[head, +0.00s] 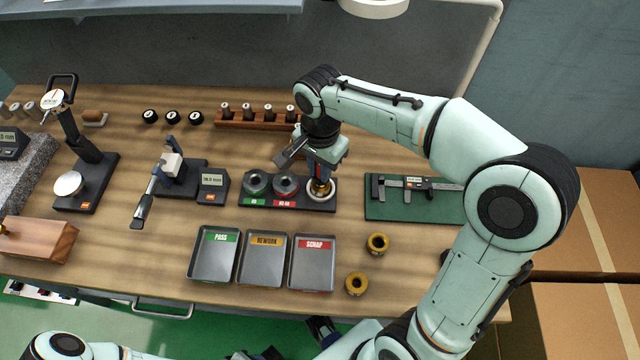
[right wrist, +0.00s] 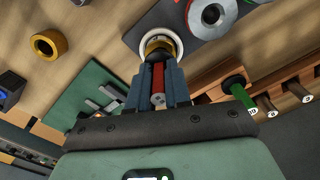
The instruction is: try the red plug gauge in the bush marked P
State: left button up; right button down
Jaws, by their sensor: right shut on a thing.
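My right gripper (head: 319,176) points down over a white ring seat (head: 321,195) at the right end of a black block. In the right wrist view, its blue fingers (right wrist: 158,88) are shut on the red plug gauge (right wrist: 158,76). The gauge's far end meets a brass bush (right wrist: 159,46) inside the white seat. The fingers hide how far it enters, and no letter shows on this bush. Two other brass bushes, one right of the trays (head: 377,243) and one nearer the front (head: 356,284), stand loose.
On the black block (head: 237,205), green (head: 256,183) and red (head: 286,185) ring gauges stand left of the seat. Pass (head: 210,270), rework (head: 260,274) and scrap (head: 310,278) trays lie in front. A caliper (head: 415,184) lies right; a wooden gauge rack (head: 232,124) stands behind.

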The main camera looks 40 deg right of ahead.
pick_arm(q)
jog(key=shift+w+r+p, duration=0.25)
jog(key=shift+r+p, duration=0.2)
jog(key=shift+r, duration=0.05)
jog(key=shift+w+r+p, duration=0.2)
jog(key=shift+r+p, duration=0.2)
jog(key=shift+r, duration=0.1)
pick_arm(e)
jog(key=shift+w+r, duration=0.1)
jog(key=shift+r, duration=1.3)
